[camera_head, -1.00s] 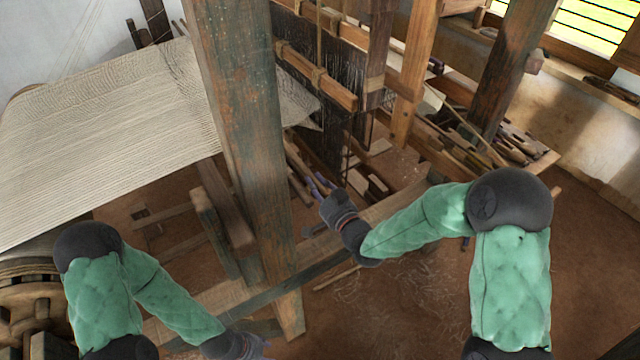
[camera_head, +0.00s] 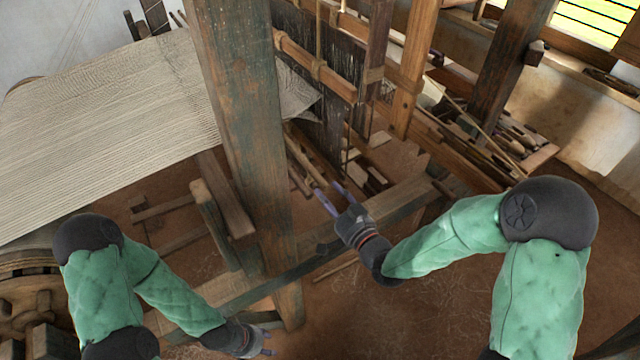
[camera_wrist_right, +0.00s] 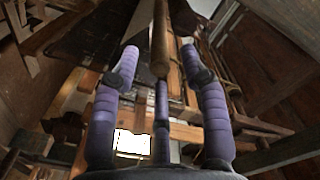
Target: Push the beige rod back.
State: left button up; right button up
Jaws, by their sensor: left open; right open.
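The beige rod (camera_wrist_right: 160,42) runs down from the top of the right wrist view, and its near end lies between my spread purple fingers, in line with the middle one. I cannot tell whether any finger touches it. In the head view, a slim beige rod (camera_head: 304,160) lies beside the post, just beyond the fingertips. My right gripper (camera_head: 330,193) is open and points at the loom; it also shows in the right wrist view (camera_wrist_right: 158,60). My left gripper (camera_head: 268,340) is open and empty at the bottom, far from the rod.
A thick wooden post (camera_head: 243,130) stands between my arms. A long low beam (camera_head: 380,207) crosses under my right gripper. Woven cloth (camera_head: 100,120) stretches at the left. Dark hanging threads (camera_head: 318,90) are behind the rod. The floor at lower right is bare.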

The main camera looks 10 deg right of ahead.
jog(key=shift+v, duration=2.15)
notch_tip(320, 180, down, 12)
jog(key=g+h, duration=0.2)
jog(key=g, duration=0.2)
jog(key=s+a+f+g, duration=0.2)
jog(key=s+f+g, duration=0.4)
jog(key=s+f, duration=0.3)
jog(key=s+a+f+g, duration=0.3)
jog(key=s+f+g, duration=0.3)
jog(key=f, duration=0.8)
jog(key=s, duration=0.3)
jog(key=shift+a+g, duration=0.3)
